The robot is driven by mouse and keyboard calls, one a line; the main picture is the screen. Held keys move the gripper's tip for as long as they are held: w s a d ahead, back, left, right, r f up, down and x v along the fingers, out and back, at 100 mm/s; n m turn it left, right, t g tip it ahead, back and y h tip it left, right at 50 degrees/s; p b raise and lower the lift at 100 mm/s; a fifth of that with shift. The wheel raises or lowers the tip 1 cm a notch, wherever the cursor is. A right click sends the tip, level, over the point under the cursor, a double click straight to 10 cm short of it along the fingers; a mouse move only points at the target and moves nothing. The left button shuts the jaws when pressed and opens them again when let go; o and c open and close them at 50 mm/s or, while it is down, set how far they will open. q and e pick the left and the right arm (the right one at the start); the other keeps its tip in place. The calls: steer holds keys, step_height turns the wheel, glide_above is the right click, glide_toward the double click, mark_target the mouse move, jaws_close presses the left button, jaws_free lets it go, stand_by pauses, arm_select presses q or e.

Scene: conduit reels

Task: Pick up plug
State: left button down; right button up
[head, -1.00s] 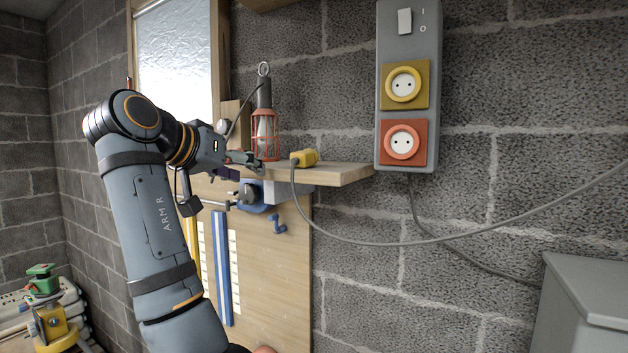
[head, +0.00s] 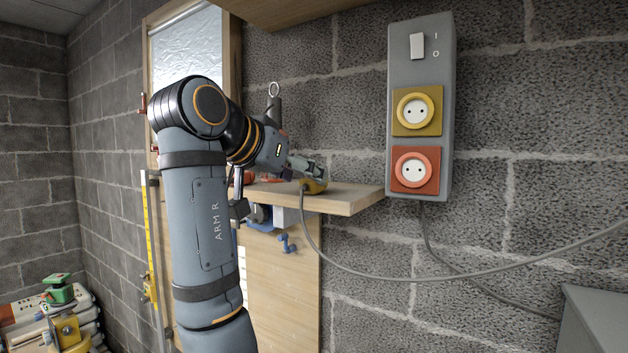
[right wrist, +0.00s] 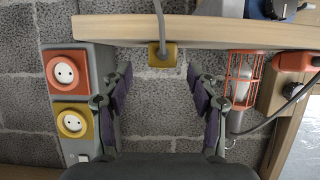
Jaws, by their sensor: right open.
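The yellow plug (head: 315,187) lies on the wooden shelf (head: 345,199) near its right end, with a grey cable running from it. My right gripper (head: 308,168) is at the plug, just above it in the head view, and hides part of it. In the right wrist view, which is upside down, the plug (right wrist: 162,54) is centred beyond the open fingertips (right wrist: 159,78). The fingers stand apart on either side of its line, with nothing held. I cannot tell whether a finger touches the plug. My left gripper is not in view.
A grey wall box with a yellow socket (head: 417,111) and a red socket (head: 415,170) hangs right of the shelf. The cable (head: 400,278) sags rightward. A grey cabinet (head: 600,315) is at lower right.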

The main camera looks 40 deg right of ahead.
mark_target(307, 179)
steer(key=p+x, duration=0.1)
steer(key=x, duration=0.2)
steer(key=shift+w+d, duration=0.3)
steer(key=shift+d+f, duration=0.25)
steer(key=shift+d, duration=0.05)
steer(key=shift+a+r, duration=0.1)
steer(key=shift+a, duration=0.25)
steer(key=c, duration=0.5)
steer(key=shift+d, duration=0.1)
steer(key=c, duration=0.7)
